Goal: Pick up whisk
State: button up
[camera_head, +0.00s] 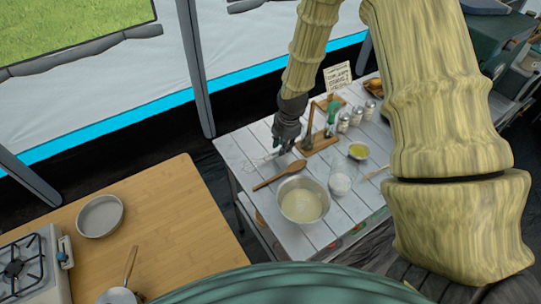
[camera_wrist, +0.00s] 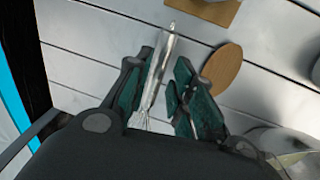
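The whisk (camera_wrist: 165,58) is a slim metallic tool lying on the white plank table. In the wrist view its handle points up and its wires run down between my fingers. In the head view it shows as thin pale wires (camera_head: 257,161) at the table's left side. My gripper (camera_wrist: 158,68) is open over it, with one green-padded finger on each side and a gap visible between them. In the head view my gripper (camera_head: 284,147) is low over the table, just right of the wires. I cannot tell whether a finger touches the whisk.
A wooden spoon (camera_head: 280,175) lies close by; its round end (camera_wrist: 222,68) is right of my fingers. A metal bowl (camera_head: 303,201) of pale batter stands nearer. A wooden rack (camera_head: 318,143), shakers (camera_head: 344,123) and small bowls (camera_head: 358,151) stand to the right.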

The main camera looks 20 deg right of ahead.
jog(key=shift+w+f+p, duration=0.15)
jog(key=shift+f+p, duration=0.1)
jog(key=shift+f, duration=0.55)
jog(key=shift+w+f+p, duration=0.15)
jog(key=shift+f+p, duration=0.1)
jog(key=shift+f, duration=0.55)
grip_shut()
